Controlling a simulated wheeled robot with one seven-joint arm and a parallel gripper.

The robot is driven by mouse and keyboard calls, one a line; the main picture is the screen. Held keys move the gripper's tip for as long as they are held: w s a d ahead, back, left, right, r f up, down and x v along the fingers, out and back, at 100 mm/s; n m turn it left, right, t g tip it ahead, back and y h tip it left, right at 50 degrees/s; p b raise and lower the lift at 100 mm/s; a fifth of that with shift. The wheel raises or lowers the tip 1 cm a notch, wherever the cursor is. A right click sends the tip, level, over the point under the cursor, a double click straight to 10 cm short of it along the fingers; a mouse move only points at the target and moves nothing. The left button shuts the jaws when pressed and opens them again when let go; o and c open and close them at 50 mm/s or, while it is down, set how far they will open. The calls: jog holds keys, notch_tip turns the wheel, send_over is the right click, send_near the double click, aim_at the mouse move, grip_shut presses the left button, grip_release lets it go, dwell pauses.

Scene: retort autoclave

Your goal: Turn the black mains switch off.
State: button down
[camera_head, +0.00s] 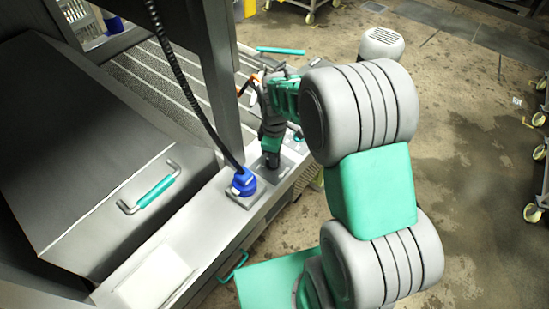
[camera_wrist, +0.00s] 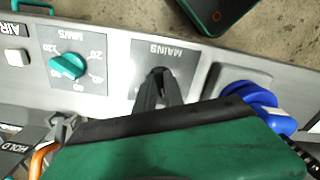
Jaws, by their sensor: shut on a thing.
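The black mains switch (camera_wrist: 158,73) sits on a grey plate (camera_wrist: 178,58) marked MAINS, which appears upside down in the wrist view. My gripper (camera_wrist: 157,88) reaches down over this plate with its dark fingers shut on the switch. The fingers hide most of the switch, so its turn angle cannot be told. In the head view my gripper (camera_head: 271,158) points down onto the plate on the panel ledge, just right of the blue plug.
A blue plug (camera_head: 243,182) with a black coiled cord (camera_head: 185,85) stands close beside the switch. A grey post (camera_head: 218,70) rises behind. A lid with a teal handle (camera_head: 155,191) is at left.

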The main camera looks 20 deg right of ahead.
jog(key=shift+w+n, duration=0.15)
jog(key=shift+n, duration=2.05)
jog(key=c, duration=1.4)
grip_release()
jog(key=shift+b, duration=0.3)
jog(key=shift+c, duration=0.2)
notch_tip(320, 180, up, 8)
jog(key=shift+f+b, duration=0.1)
jog(key=shift+b, duration=0.3)
